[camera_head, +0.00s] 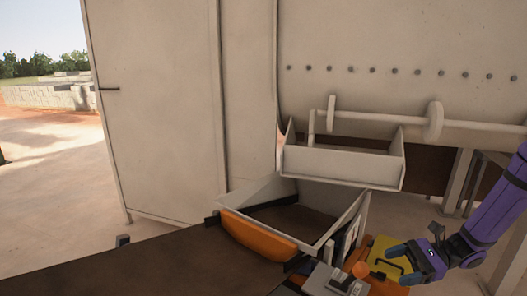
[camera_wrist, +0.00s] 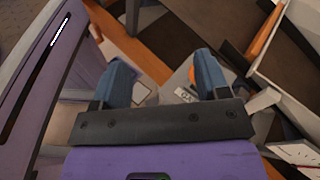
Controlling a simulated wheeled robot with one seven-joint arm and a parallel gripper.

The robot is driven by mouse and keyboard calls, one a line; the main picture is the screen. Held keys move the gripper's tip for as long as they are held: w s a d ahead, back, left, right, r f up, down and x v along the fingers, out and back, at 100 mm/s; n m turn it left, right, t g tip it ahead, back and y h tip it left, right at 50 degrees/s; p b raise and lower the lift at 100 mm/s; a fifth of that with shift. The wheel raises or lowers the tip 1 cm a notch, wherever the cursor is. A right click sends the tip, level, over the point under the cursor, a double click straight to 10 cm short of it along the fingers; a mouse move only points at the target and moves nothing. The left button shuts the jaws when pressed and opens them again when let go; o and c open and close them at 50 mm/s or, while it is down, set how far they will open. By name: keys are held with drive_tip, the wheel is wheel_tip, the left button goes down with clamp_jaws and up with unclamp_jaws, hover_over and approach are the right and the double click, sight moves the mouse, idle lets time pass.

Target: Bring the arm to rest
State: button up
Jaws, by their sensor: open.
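My gripper (camera_head: 389,264) is at the lower right of the head view, at the end of my purple arm. Its two blue-grey fingers point left, above and beside a yellow case (camera_head: 386,259) with a dark handle. In the wrist view my gripper (camera_wrist: 160,75) shows its two blue fingers wide apart, with nothing between them. Whether the gripper touches the yellow case cannot be told.
A pale hopper tray (camera_head: 345,222) with an orange front edge stands left of my gripper. A metal chute (camera_head: 343,165) hangs above it from the large machine.

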drive_tip(key=s+a+r+n+t+h, duration=0.1)
drive_tip(key=s+r+n+h, duration=0.4)
drive_tip(key=r, duration=0.5)
drive_tip(key=s+a+r+n+t+h, duration=0.1)
drive_tip(key=s+r+n+t+h, duration=0.2)
drive_tip(key=s+r+n+h, duration=0.2)
drive_tip(key=s+a+r+n+t+h, duration=0.2)
drive_tip(key=s+r+n+h, duration=0.3)
drive_tip(key=s+r, duration=0.4)
drive_tip(key=shift+s+r+h, duration=0.2)
drive_tip(key=shift+r+h, duration=0.3)
drive_tip(key=shift+r, duration=2.3)
